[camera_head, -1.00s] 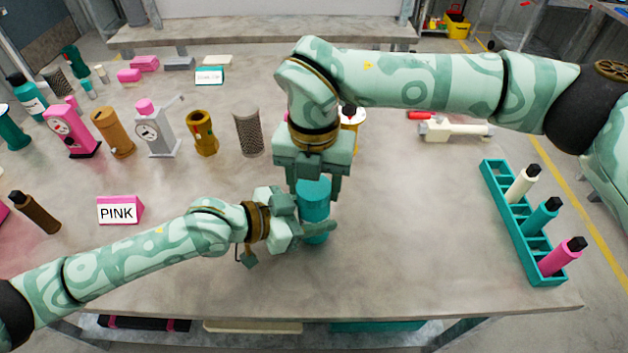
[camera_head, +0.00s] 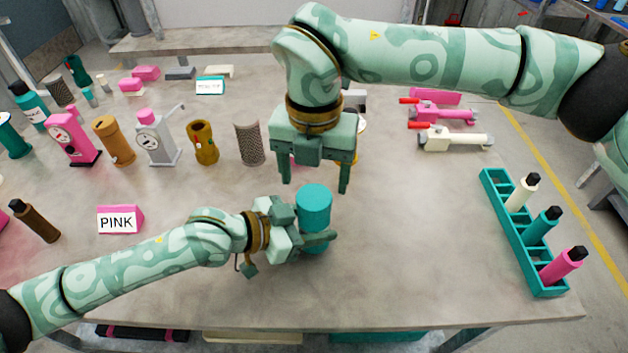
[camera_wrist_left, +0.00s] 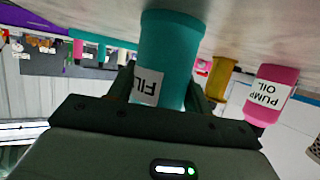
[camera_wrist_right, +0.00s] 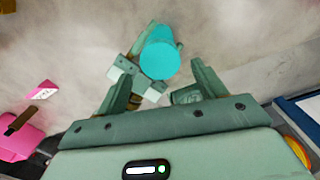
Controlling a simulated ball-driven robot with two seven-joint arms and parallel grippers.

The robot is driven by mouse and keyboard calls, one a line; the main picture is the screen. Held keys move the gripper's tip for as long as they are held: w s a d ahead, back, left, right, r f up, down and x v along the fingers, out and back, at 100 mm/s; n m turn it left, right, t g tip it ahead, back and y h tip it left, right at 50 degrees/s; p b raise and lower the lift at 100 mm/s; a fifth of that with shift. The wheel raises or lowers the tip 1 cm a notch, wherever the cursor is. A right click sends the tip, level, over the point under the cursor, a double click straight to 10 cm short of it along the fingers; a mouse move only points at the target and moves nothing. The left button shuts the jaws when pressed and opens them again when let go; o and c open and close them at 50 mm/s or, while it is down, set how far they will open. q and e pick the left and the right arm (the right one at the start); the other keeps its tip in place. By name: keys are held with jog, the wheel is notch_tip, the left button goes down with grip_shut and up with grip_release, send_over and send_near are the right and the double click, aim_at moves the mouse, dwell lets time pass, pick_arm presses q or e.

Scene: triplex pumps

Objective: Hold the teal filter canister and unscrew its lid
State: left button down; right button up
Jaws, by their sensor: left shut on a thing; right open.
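The teal filter canister (camera_head: 315,206) stands upright near the table's middle. Its flat round teal top also shows in the right wrist view (camera_wrist_right: 160,55); I cannot make out a seam between lid and body. My left gripper (camera_head: 316,237) is shut around the canister's lower body, from the left. In the left wrist view the canister (camera_wrist_left: 171,50) sits between the fingers, with a white label partly reading "FIL" upside down. My right gripper (camera_head: 315,186) points down, open and empty, above and slightly behind the canister's top, apart from it.
A teal rack (camera_head: 522,232) with several bottles stands at the right. A pink "PINK" sign (camera_head: 120,219) and a brown bottle (camera_head: 36,221) are at the left. Several pumps and cylinders line the back left. Table around the canister's right and front is clear.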

aim_at(314, 196)
notch_tip(314, 196, up, 2)
jog(key=m, duration=0.4)
jog(key=shift+r+m, duration=0.25)
jog(key=shift+m, duration=0.05)
jog(key=shift+r+m, duration=0.2)
jog(key=shift+m, duration=0.4)
jog(key=shift+f+m, duration=0.15)
jog(key=shift+m, duration=0.15)
notch_tip(314, 196, down, 7)
jog(key=shift+f, duration=0.15)
jog(key=c, duration=1)
jog(key=n, duration=0.6)
jog(key=shift+n, duration=0.3)
